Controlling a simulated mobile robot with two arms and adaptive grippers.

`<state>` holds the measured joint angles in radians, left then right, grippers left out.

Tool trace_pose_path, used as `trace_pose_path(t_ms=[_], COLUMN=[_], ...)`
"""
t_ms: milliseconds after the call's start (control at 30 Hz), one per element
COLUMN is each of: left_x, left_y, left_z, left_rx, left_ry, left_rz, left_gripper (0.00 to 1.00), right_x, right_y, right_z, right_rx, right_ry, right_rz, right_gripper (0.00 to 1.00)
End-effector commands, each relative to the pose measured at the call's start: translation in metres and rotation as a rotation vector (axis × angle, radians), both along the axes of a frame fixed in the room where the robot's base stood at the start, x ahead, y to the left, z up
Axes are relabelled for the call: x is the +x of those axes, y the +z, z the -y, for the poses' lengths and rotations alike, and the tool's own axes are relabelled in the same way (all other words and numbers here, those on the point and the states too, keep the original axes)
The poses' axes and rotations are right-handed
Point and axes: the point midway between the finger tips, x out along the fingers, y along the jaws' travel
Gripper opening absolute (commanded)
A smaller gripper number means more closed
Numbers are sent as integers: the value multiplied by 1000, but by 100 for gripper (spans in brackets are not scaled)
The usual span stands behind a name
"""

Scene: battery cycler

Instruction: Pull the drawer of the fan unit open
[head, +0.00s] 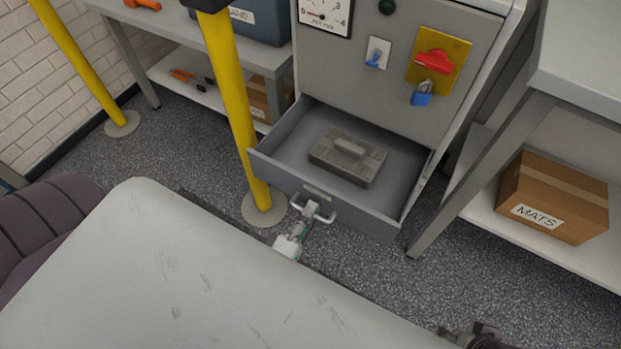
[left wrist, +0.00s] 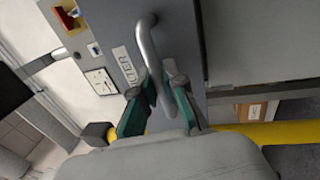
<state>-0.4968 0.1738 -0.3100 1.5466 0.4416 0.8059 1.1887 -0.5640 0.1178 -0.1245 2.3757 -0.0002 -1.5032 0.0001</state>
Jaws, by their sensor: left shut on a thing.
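The fan unit (head: 400,60) is a grey cabinet, and its drawer (head: 275,167) stands pulled out toward me. A grey block with a raised grip (head: 347,157) lies inside the drawer. My left gripper (head: 300,228) is at the drawer front, shut on the drawer's handle (head: 313,209). In the left wrist view the fingers of the left gripper (left wrist: 158,98) close around the metal bar handle (left wrist: 148,48), beside a partly hidden label. A dark part at the bottom right edge of the head view looks like my right gripper (head: 480,338); its fingers are unclear.
A yellow post (head: 232,100) stands close left of the drawer, and another yellow post (head: 78,60) is farther left. A workbench (head: 580,50) with a MATS box (head: 553,198) on its lower shelf stands right. Speckled floor is free between drawer and bench.

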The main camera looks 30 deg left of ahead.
Motion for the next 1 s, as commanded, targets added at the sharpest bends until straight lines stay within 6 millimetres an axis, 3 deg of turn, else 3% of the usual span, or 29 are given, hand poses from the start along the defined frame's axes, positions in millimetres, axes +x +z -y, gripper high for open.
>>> trace_pose_path(t_ms=[67, 100, 267, 667, 1000], left_x=[0, 0, 0, -8, -74], left_y=[-1, -1, 0, -3, -16], left_z=[0, 0, 0, 0, -3], left_rx=[0, 0, 0, 0, 0], left_ry=[0, 0, 0, -1, -1], left_rz=[-1, -1, -1, -4, -5], left_gripper=[0, 12, 37, 37, 37], right_x=[0, 0, 0, -1, 0], right_y=[0, 0, 0, 0, 0], right_z=[0, 0, 0, 0, 0], right_rx=[0, 0, 0, 1, 0], right_ry=[0, 0, 0, 0, 0], right_rz=[0, 0, 1, -2, -1], right_gripper=[63, 63, 63, 63, 63])
